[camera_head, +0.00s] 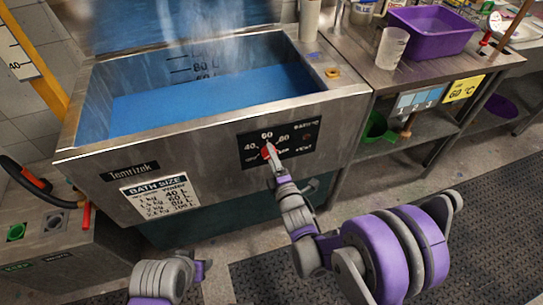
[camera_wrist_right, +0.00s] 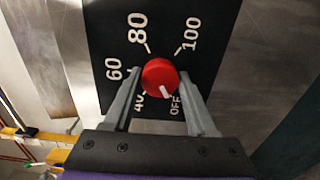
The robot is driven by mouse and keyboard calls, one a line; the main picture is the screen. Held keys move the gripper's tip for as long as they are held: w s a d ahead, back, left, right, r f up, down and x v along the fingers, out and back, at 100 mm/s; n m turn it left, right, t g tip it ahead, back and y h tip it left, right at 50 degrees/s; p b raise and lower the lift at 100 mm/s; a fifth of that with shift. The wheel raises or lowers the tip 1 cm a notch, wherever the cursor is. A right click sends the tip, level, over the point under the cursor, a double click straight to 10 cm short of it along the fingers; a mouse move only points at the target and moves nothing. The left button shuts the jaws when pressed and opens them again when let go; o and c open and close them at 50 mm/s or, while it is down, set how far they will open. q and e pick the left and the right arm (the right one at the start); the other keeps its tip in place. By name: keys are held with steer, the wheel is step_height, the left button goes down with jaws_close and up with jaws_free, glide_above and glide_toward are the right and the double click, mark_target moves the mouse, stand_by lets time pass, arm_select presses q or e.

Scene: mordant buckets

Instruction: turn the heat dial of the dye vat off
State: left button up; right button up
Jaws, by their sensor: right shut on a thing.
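The dye vat (camera_head: 325,110) is a steel tank with blue liquid inside and steam above it. Its black dial panel (camera_head: 304,137) is on the front face. The red heat dial (camera_wrist_right: 160,77) sits on this panel, with 40, 60, 80, 100 and OFF printed around it. Its white mark points down and slightly right, close to the OFF label. My right gripper (camera_wrist_right: 160,92) is shut on the dial, one finger on each side. In the head view the dial (camera_head: 267,152) is partly hidden by this gripper.
A steel bench at right holds a purple tub (camera_head: 433,30) and a clear beaker (camera_head: 391,48). A green bucket (camera_head: 378,128) is on the shelf below. A control box (camera_head: 45,245) stands at lower left. A dark mat (camera_head: 490,215) covers floor at right.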

stand_by(0.3)
steer(key=o, duration=1.4)
steer(key=shift+s, duration=0.1)
steer(key=v, duration=1)
steer(key=shift+s+d, duration=0.15)
steer(key=shift+s, duration=0.15)
